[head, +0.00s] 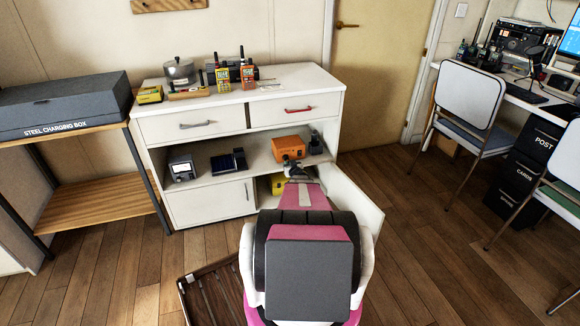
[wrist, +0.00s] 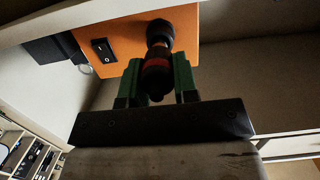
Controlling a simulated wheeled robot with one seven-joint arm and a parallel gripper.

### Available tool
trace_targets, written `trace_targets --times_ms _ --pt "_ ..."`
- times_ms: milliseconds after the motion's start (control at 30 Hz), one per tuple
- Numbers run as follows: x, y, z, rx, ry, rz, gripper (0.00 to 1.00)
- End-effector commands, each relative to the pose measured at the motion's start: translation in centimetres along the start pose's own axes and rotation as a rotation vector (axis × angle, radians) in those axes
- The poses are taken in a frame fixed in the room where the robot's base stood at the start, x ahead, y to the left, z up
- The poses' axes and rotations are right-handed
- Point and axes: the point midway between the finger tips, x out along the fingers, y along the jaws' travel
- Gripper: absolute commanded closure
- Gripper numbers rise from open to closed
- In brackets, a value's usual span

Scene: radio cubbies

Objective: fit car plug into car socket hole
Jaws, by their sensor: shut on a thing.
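The orange box (head: 289,147) sits on the open middle shelf of the white cabinet. In the wrist view its orange face (wrist: 125,40) carries a black rocker switch (wrist: 103,49) and a round black car socket (wrist: 159,30). My gripper (wrist: 157,82) is shut on the dark car plug (wrist: 156,68), which has a red band, between its green fingers. The plug's narrow front end points at the socket and overlaps its mouth in the picture. I cannot tell whether the tip is inside. In the head view my gripper (head: 296,174) is just in front of the box, and my arm hides the plug.
A shelf edge runs close above the box in the wrist view. The cabinet (head: 205,200) has an open door (head: 350,205) right of my arm. A yellow item (head: 278,184) is on the lower shelf. A dark-blue device (head: 228,161) and a meter (head: 182,168) stand left on the shelf.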

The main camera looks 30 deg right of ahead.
Motion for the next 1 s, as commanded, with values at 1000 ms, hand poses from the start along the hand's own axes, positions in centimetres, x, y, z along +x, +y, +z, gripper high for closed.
trace_targets --times_ms 1000 --pt "2.2 0.0 -0.4 0.0 0.001 -0.001 0.95"
